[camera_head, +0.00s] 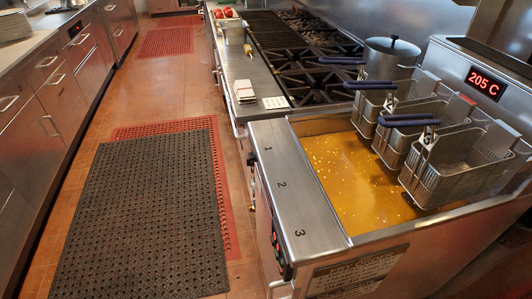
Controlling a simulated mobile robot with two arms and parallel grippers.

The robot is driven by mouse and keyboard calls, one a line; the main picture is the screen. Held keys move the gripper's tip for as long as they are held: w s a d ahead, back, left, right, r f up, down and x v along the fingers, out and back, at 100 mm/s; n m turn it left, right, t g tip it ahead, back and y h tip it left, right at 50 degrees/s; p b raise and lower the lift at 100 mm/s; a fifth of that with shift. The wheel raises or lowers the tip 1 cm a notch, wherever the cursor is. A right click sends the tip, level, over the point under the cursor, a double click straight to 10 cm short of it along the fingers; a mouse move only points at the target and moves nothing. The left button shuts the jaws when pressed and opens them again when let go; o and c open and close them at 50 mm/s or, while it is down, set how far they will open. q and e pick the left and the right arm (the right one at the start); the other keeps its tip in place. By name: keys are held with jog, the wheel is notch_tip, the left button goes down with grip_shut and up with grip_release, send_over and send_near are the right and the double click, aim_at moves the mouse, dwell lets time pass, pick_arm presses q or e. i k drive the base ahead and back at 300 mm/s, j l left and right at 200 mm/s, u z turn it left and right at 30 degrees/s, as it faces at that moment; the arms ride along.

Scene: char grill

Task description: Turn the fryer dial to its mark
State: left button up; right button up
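The fryer (297,190) stands at the right with amber oil (358,180) in its open vat. Its red display (486,83) reads 205 C. The numbers 1, 2 and 3 mark its steel front ledge. On the front face below the ledge is a dark control strip (281,258) with a small red spot, seen at a steep angle. A small dark round part (252,158) shows further back on the front edge. I cannot tell which part is the dial, nor see its mark or setting. Neither of my grippers is in view.
Several wire baskets (456,166) with blue handles hang over the vat's right side. A lidded pot (391,58) and burner grates (315,75) lie behind. The aisle with a black mat (150,215) is free. Steel drawers (62,97) line the left.

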aim_at(252, 156)
jog(key=j+u, duration=0.1)
jog(key=j, duration=0.7)
jog(key=i+j+u, duration=0.1)
jog(key=j, duration=0.35)
jog(key=i+j+u, duration=0.15)
jog(key=i+j, duration=0.2)
